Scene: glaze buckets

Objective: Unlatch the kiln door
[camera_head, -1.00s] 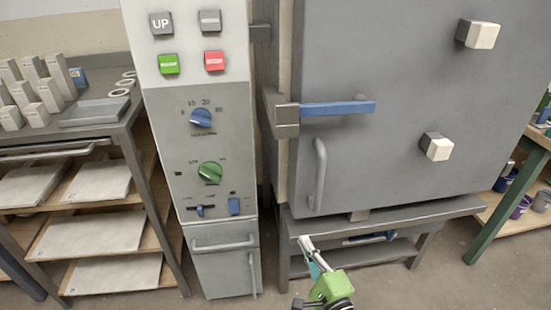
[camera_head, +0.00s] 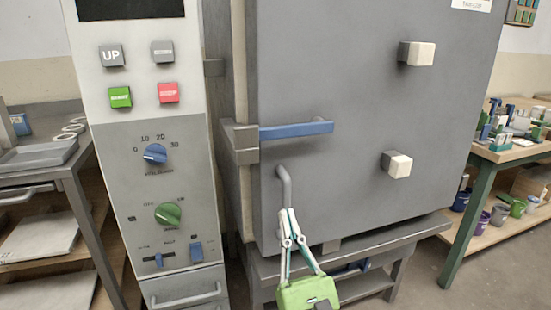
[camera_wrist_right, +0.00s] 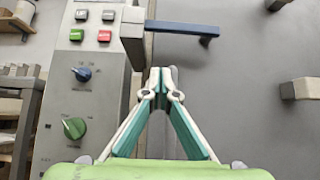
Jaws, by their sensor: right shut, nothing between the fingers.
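The grey kiln door (camera_head: 350,80) is closed. Its blue latch lever (camera_head: 296,130) lies level across the door's left edge, with its inner end at a grey latch block (camera_head: 242,143). The lever also shows in the right wrist view (camera_wrist_right: 182,28), above the fingers. A grey vertical pull handle (camera_head: 285,186) is below the lever, its lower part hidden behind my gripper. My right gripper (camera_head: 288,213) is shut and empty, in front of the pull handle and below the lever. It also shows in the right wrist view (camera_wrist_right: 161,72), fingertips together. My left gripper is not in view.
A control panel (camera_head: 150,130) with buttons and dials stands just left of the kiln. Two pale square knobs (camera_head: 423,54) stick out of the door. A shelf table (camera_head: 75,165) is at left and a workbench (camera_head: 500,150) with buckets below at right.

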